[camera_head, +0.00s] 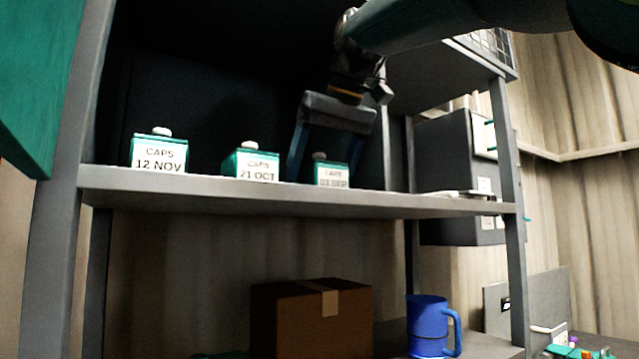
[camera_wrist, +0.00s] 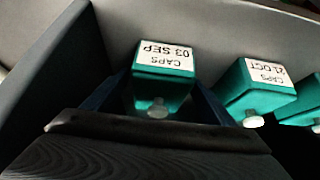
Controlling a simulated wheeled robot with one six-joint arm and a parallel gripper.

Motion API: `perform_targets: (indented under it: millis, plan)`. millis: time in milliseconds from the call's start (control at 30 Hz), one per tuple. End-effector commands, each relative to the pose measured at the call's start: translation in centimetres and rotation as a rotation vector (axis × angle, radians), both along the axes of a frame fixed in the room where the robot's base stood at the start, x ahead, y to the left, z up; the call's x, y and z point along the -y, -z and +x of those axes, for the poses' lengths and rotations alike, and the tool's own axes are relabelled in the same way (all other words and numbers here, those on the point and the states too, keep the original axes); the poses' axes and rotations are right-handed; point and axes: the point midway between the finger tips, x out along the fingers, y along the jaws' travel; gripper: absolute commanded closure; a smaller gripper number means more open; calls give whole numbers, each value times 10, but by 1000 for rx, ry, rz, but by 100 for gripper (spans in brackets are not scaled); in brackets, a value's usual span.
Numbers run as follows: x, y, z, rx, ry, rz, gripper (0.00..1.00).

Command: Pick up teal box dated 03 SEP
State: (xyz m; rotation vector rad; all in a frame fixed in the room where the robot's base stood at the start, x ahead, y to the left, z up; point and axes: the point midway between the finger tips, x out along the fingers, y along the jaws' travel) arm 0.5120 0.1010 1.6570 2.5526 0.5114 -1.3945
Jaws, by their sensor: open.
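The teal box dated 03 SEP (camera_head: 331,174) stands on the shelf, the rightmost of three teal boxes, with a white label and a pale knob on top. My gripper (camera_head: 318,165) is open above it, with its fingers reaching down on either side. In the wrist view the 03 SEP box (camera_wrist: 160,88) appears upside down between the two fingers (camera_wrist: 158,100). I cannot tell whether either finger touches it. The teal box dated 21 OCT (camera_head: 252,165) stands to its left, and the box dated 12 NOV (camera_head: 158,153) is farther left.
The grey shelf (camera_head: 300,197) has a post at each side, and its back is dark. Below it are a brown carton (camera_head: 311,318) and a blue mug (camera_head: 427,325). A grey wall cabinet (camera_head: 445,165) is beyond the right post. The shelf is clear between the boxes.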

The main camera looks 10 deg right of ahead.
Motion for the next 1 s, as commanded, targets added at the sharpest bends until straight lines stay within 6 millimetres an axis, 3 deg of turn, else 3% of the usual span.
perform_targets:
  millis: [167,467,1000]
  plan:
    - [0,0,0,0,-1,0,22]
    - [0,0,0,0,-1,0,68]
    - [0,-12,0,2,-2,0,68]
